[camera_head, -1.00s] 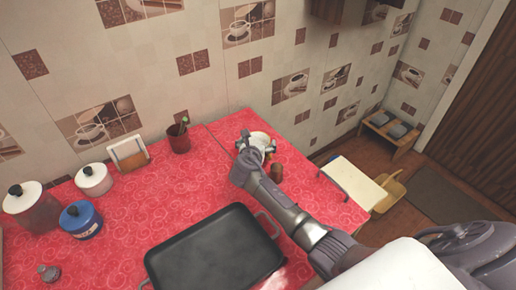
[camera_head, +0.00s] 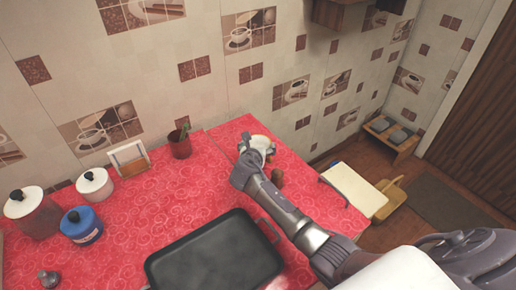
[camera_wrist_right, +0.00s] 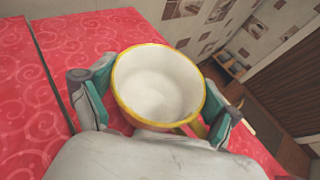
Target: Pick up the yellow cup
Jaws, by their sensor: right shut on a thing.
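The yellow cup (camera_wrist_right: 158,85) has a white inside and a yellow rim, and its handle shows at the lower right in the right wrist view. My right gripper (camera_wrist_right: 155,100) has a finger on each side of the cup and is shut on it. In the head view the cup (camera_head: 261,142) shows only in part, near the back of the red counter. My right gripper (camera_head: 258,152) and its arm cover the rest of it there. I cannot tell whether the cup is clear of the counter. My left gripper is not in view.
A black roasting pan (camera_head: 213,255) sits at the front of the red counter (camera_head: 150,210). A small brown object (camera_head: 278,178) stands beside my right arm. A dark red pot (camera_head: 180,147), a napkin holder (camera_head: 129,160) and several canisters (camera_head: 83,226) stand to the left. A tiled wall is behind.

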